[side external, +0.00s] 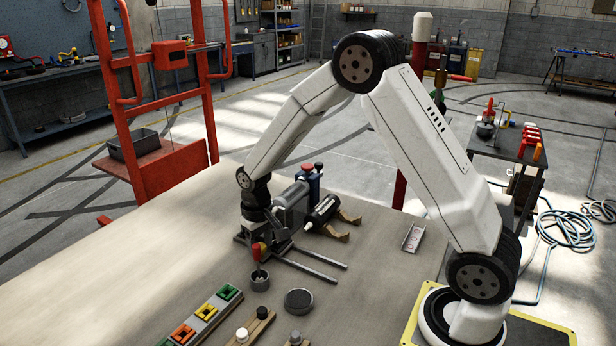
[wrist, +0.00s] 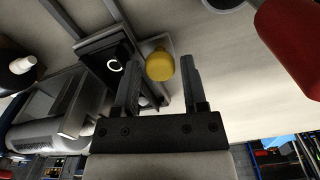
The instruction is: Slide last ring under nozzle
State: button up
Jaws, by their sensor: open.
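My gripper (wrist: 161,62) is open in the wrist view, its two dark fingers apart. A yellow rounded knob (wrist: 160,65) shows between the fingertips; I cannot tell whether they touch it. Left of it, a pale ring (wrist: 115,66) shows on a dark block (wrist: 98,58) beside two rails (wrist: 62,14). In the side view my wrist is down over a dark fixture whose rails (side external: 315,264) run to the right; my fingers are hard to make out there. A grey machine body (side external: 291,203) stands behind. I cannot pick out the nozzle for certain.
A red-handled tool (side external: 256,253) stands in a grey cup (side external: 260,281) in front of the fixture, with a dark round tin (side external: 299,300) nearby. A coloured slotted tray (side external: 207,314) lies at the front. The left tabletop is clear.

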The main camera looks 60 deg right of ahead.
grip_shut()
dwell(1.3)
